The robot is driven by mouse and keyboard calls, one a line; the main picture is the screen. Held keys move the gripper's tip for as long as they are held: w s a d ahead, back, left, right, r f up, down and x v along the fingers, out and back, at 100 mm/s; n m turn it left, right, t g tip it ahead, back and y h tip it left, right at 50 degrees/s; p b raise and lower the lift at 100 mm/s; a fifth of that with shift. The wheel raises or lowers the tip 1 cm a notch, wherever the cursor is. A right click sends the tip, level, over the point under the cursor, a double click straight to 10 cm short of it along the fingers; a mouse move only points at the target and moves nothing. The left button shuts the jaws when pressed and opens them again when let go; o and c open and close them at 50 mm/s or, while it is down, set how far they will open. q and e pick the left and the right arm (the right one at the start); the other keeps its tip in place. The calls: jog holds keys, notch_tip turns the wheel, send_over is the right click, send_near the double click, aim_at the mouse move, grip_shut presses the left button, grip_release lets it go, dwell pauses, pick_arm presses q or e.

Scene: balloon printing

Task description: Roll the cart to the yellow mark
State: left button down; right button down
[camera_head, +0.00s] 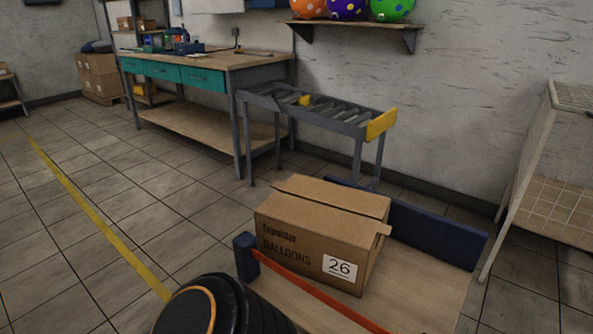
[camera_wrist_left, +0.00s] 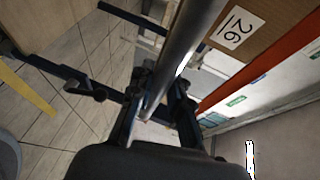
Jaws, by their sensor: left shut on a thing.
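The cart (camera_head: 428,290) stands at the lower right of the head view, with a wooden deck, a blue end panel and a red-orange rail. A closed cardboard box (camera_head: 300,240) marked BALLOONS and 26 sits on it. A yellow line (camera_head: 95,215) runs along the floor on the left, apart from the cart; it also seems to show at the left of the wrist view (camera_wrist_left: 28,88). My left gripper (camera_wrist_left: 158,92) is shut around a grey metal bar (camera_wrist_left: 190,40), apparently the cart's handle. It is not visible in the head view. My right gripper is not in view.
A roller conveyor (camera_head: 325,110) and a workbench (camera_head: 205,65) with teal drawers stand beyond the cart. A wire-mesh bin (camera_head: 560,160) is close on the right. Boxes (camera_head: 98,75) are stacked at the back left. The tiled floor on the left is clear.

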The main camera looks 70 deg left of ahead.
pick_arm(q)
jog(key=shift+s+d+f, duration=0.1)
jog(key=c, duration=1.3)
grip_release()
jog(key=shift+s, duration=0.1)
jog(key=shift+o, duration=0.2)
jog(key=v, duration=0.8)
